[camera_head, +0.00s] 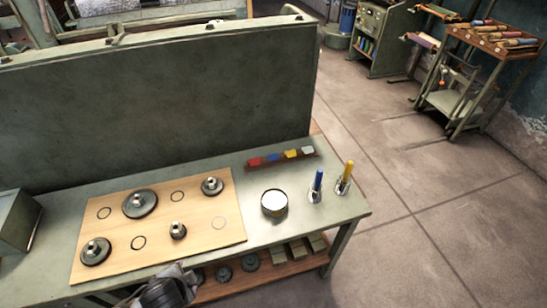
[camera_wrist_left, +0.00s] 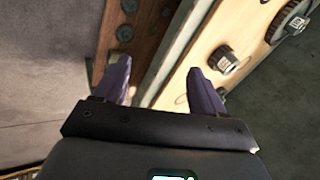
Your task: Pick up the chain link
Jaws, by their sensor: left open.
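I cannot make out a chain link in either view. My left gripper (camera_wrist_left: 158,66) is open in the left wrist view, with two dark purple fingers apart and nothing between them. Past the fingertips lie the workbench's front edge and the lower shelf. In the head view a dark part of my arm shows at the bottom, in front of the wooden board (camera_head: 200,240). The board carries several dark gears, such as the large gear (camera_head: 140,204), and a few ring outlines. My right gripper is in neither view.
A round tin (camera_head: 274,203), a blue-handled tool (camera_head: 317,186) and a yellow-handled tool (camera_head: 345,178) stand right on the bench. A rack of coloured blocks (camera_head: 281,158) sits behind them. The lower shelf (camera_head: 240,283) holds gears and blocks. A tall green panel (camera_head: 160,110) closes the back.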

